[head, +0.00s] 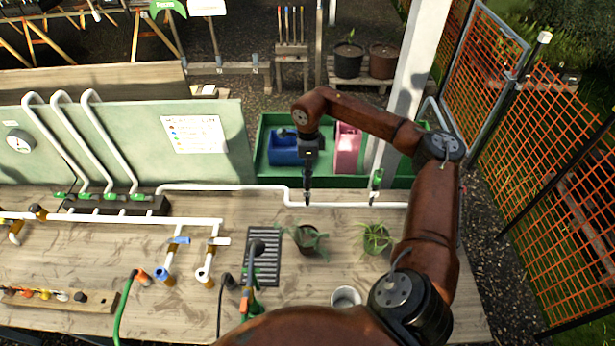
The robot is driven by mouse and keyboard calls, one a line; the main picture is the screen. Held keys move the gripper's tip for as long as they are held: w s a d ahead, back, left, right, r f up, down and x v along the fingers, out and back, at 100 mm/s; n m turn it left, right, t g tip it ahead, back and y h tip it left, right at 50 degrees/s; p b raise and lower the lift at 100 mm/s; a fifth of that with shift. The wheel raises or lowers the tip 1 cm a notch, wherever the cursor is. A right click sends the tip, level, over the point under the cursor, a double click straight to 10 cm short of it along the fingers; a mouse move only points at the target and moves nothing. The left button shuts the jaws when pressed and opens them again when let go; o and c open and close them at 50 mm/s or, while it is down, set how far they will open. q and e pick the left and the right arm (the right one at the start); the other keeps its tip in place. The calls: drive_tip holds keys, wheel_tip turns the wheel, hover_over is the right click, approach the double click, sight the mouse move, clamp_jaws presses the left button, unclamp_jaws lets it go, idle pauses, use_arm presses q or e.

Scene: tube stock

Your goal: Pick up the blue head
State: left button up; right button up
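A small blue fitting (162,274) shows at the lower end of a short drop pipe over the left half of the wooden bench (330,275). It is the likeliest blue head, but its shape is too small to be sure. A blue valve handle (180,240) sits above it on the same pipe. My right gripper (307,202) points down near the bench's back edge, well to the right of the blue fitting and apart from it. Its fingers show as one narrow dark shape, so I cannot tell whether they are open. My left gripper is out of view.
A wooden rack (20,299) with several small coloured pieces lies at the left. A grey and orange hand sprayer (250,275), a dark drain grate (266,270), two potted plants (307,240) (374,238) and a white cup (346,297) occupy the middle. A white pipe (230,190) runs along the back.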

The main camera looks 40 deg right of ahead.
drive_tip(key=shift+c, duration=1.1)
drive_tip(key=shift+r, duration=0.1)
drive_tip(key=shift+r+b, duration=0.3)
drive_tip(key=shift+r, duration=0.25)
drive_tip(key=s+a+r+b, duration=0.2)
drive_tip(key=a+r, duration=0.9)
drive_tip(key=a, duration=0.2)
drive_tip(key=shift+s+a+r+b, duration=0.2)
drive_tip(key=shift+a+r+b, duration=0.15)
drive_tip(key=shift+a+r, duration=0.05)
drive_tip(key=shift+r, duration=0.1)
drive_tip(key=shift+r+p, duration=1.95)
drive_tip(key=shift+r, duration=0.45)
